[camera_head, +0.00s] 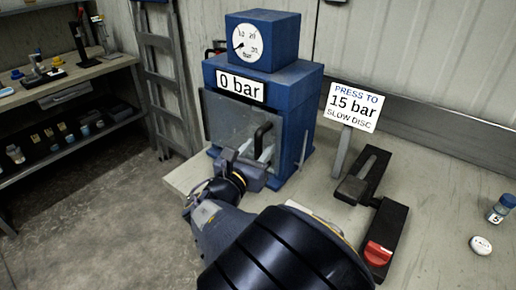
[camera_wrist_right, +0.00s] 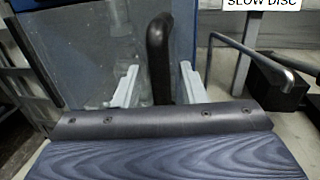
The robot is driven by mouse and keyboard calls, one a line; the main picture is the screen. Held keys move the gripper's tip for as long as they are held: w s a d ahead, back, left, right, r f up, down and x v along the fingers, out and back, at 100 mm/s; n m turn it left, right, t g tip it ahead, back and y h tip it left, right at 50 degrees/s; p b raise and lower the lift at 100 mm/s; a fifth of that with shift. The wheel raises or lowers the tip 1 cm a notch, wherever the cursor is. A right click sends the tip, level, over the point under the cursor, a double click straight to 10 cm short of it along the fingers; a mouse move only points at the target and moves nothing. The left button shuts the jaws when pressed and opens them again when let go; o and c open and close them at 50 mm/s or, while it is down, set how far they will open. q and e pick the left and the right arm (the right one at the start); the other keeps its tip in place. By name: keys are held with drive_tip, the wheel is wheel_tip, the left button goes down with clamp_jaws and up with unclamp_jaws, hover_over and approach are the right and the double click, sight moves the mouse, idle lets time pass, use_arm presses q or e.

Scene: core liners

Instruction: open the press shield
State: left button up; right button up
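The blue press (camera_head: 300,110) stands on the bench with its clear grey shield (camera_head: 228,120) down over the front. A black bar handle (camera_head: 262,135) is on the right part of the shield. My right gripper (camera_head: 262,156) is at the handle, low in front of the shield. In the right wrist view, its two pale fingers (camera_wrist_right: 158,86) are apart, with the handle (camera_wrist_right: 159,45) upright between them and gaps on both sides. The handle's lower end is hidden by the gripper body. Whether the fingers reach fully around it is hard to tell. My left gripper is not in view.
The dial and "0 bar" sign (camera_head: 240,85) are on the press. A sign reading 15 bar (camera_head: 354,106) and a black lever unit with a red part (camera_head: 377,254) stand to its right. A small jar (camera_head: 501,208) and white disc (camera_head: 481,245) lie far right.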

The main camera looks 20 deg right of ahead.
drive_tip(key=shift+w+d, duration=0.25)
drive_tip(key=shift+w, duration=0.05)
clamp_jaws()
idle(0.3)
